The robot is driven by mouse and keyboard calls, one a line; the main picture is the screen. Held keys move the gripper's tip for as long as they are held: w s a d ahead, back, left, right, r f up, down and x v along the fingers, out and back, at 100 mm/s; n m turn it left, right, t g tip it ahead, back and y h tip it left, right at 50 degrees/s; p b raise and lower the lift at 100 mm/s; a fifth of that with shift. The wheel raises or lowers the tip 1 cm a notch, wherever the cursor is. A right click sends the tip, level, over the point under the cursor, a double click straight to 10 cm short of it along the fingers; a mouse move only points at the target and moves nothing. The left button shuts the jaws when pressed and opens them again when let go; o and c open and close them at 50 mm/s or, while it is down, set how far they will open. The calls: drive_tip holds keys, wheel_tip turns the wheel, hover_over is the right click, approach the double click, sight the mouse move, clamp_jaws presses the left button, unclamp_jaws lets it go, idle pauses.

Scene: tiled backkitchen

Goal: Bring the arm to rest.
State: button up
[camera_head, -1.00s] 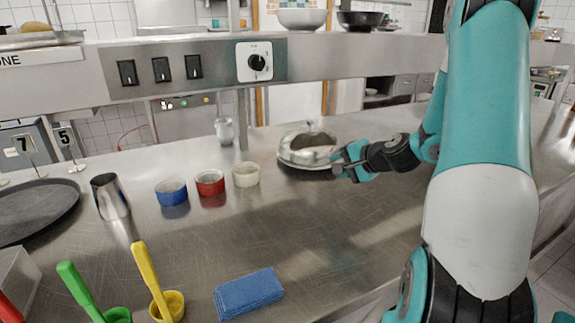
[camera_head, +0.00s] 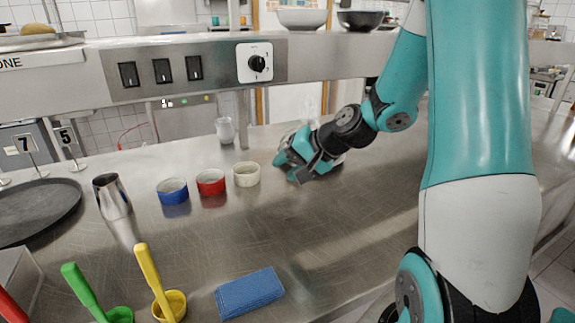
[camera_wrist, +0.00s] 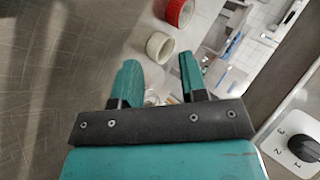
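My gripper (camera_head: 291,172) is above the counter's middle in the head view, in front of the domed dish. Its arm reaches in from the right. In the wrist view my gripper (camera_wrist: 158,76) has its two teal fingers apart with nothing held between them. The domed dish is almost wholly hidden behind my gripper in the head view. I cannot tell whether the gripper touches it.
A white ramekin (camera_head: 246,174), red ramekin (camera_head: 211,183) and blue ramekin (camera_head: 172,192) stand left of my gripper. A blue cloth (camera_head: 249,293) lies at the front. A shelf (camera_head: 330,58) spans behind. The counter's middle front is clear.

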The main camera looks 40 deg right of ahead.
drive_tip(key=shift+a+r, duration=0.1)
drive_tip(key=shift+a, duration=0.15)
idle(0.4)
drive_tip(key=s+a+r+n+g+y, duration=0.25)
drive_tip(key=a+n, duration=0.25)
drive_tip(key=a, duration=0.5)
drive_tip(key=s+a+r+n+g+h, duration=0.1)
drive_tip(key=s+a+n+g, duration=0.2)
drive_tip(key=s, duration=0.6)
drive_tip(key=s+a+r+n+g+h, duration=0.2)
drive_tip(key=s+a+n+g, duration=0.1)
drive_tip(key=s+a+n, duration=0.5)
drive_tip(key=shift+s+a, duration=0.8)
drive_tip(key=shift+s, duration=0.3)
drive_tip(key=shift+r, duration=0.1)
